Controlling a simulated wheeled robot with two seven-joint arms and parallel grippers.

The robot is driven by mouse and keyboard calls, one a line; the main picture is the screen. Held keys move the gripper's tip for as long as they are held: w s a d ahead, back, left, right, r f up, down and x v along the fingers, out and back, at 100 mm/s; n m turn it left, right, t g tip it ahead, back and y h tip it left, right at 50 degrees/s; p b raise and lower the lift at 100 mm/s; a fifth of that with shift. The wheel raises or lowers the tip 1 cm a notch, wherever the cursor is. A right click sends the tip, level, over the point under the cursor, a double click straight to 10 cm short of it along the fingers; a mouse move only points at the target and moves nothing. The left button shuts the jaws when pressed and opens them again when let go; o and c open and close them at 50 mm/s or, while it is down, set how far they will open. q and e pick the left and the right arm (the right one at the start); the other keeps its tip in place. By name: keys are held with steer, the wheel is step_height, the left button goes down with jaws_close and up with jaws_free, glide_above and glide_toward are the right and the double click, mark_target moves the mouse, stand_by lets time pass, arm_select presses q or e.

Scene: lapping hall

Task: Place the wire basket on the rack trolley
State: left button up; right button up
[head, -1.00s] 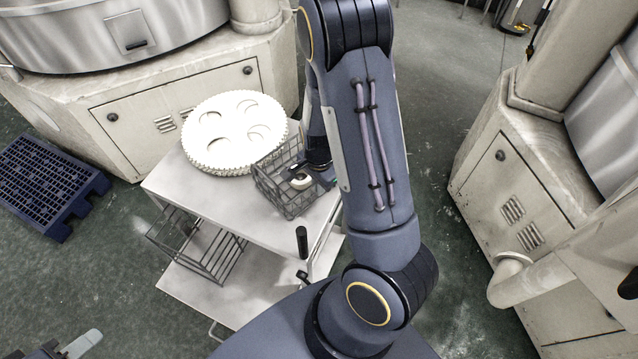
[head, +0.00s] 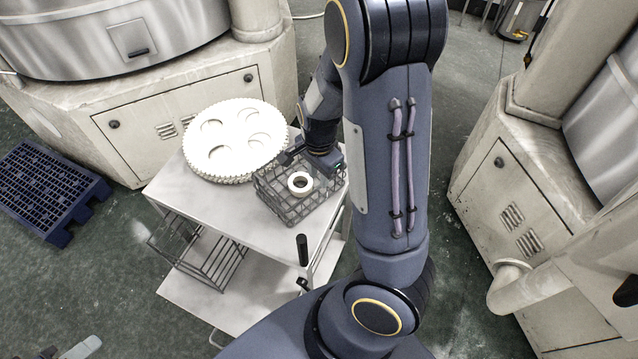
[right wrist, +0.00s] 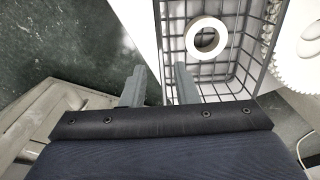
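The grey wire basket (head: 285,207) stands upright on the white top of the rack trolley (head: 185,197), near its right side. A white ring (head: 300,183) lies inside it; the ring also shows in the right wrist view (right wrist: 206,37). My right gripper (head: 318,160) is at the basket's far right rim. In the right wrist view its two fingers (right wrist: 159,85) are apart, with a basket side wall (right wrist: 159,40) running between them, and no firm grip shows. Only a tip of what looks like my left gripper (head: 80,348) shows at the bottom left edge.
A stack of white toothed discs (head: 235,140) sits on the trolley top, left of the basket. A wire rack (head: 205,260) is on the lower level. Pale machines stand behind and at right. A blue pallet (head: 45,190) lies on the floor at left.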

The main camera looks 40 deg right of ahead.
steer(key=shift+r, duration=1.8)
